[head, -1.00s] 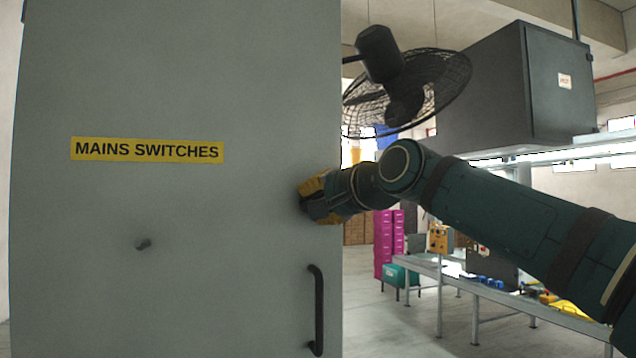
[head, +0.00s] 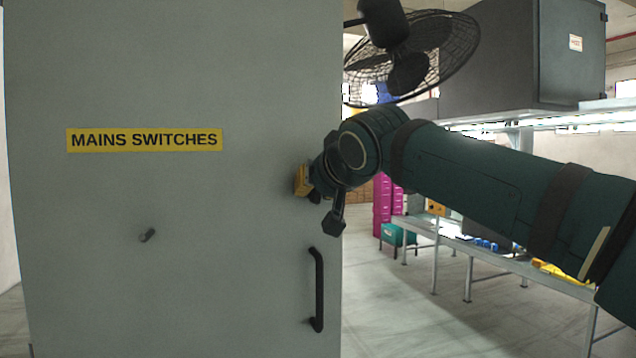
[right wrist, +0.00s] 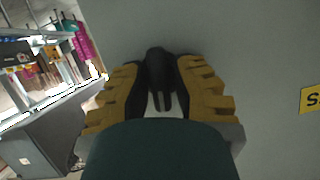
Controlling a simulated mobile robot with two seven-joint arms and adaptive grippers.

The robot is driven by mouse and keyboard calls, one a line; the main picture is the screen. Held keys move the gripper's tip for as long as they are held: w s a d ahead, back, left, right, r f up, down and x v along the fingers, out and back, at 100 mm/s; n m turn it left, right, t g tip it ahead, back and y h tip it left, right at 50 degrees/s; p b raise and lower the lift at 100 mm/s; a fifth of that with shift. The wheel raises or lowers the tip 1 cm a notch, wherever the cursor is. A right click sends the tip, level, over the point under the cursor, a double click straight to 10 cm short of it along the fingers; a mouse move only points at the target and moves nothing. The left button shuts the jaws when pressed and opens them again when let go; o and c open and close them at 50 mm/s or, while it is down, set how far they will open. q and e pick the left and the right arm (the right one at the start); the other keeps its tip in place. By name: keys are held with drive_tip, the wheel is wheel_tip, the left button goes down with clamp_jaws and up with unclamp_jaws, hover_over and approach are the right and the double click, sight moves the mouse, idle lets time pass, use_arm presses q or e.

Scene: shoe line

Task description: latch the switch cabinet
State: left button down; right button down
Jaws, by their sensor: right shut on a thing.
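The switch cabinet's grey door (head: 240,70) fills the left half of the head view, with a yellow "MAINS SWITCHES" label (head: 145,140). Its front looks flat and closed, but I cannot tell if it is latched. My right gripper (head: 302,181) is at the door's right side, above the black bar handle (head: 318,290). In the right wrist view, its yellow fingers (right wrist: 160,92) are shut on a black latch handle (right wrist: 158,68) that stands out from the door. The hand hides this handle in the head view. My left gripper is in neither view.
A fan (head: 420,60) and a dark wall box (head: 520,55) are at upper right. A workbench (head: 500,280) stands behind my right arm. The floor beside the cabinet is clear.

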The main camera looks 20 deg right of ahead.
drive_tip(key=shift+n+h, duration=0.3)
drive_tip(key=shift+n, duration=0.2)
idle(0.3)
drive_tip(key=c, duration=1.1)
unclamp_jaws()
drive_tip(key=shift+c, duration=0.2)
drive_tip(key=shift+o, duration=1)
drive_tip(key=shift+w+f, duration=0.1)
drive_tip(key=shift+w, duration=0.1)
drive_tip(key=v, duration=1.2)
drive_tip(key=shift+a, duration=0.2)
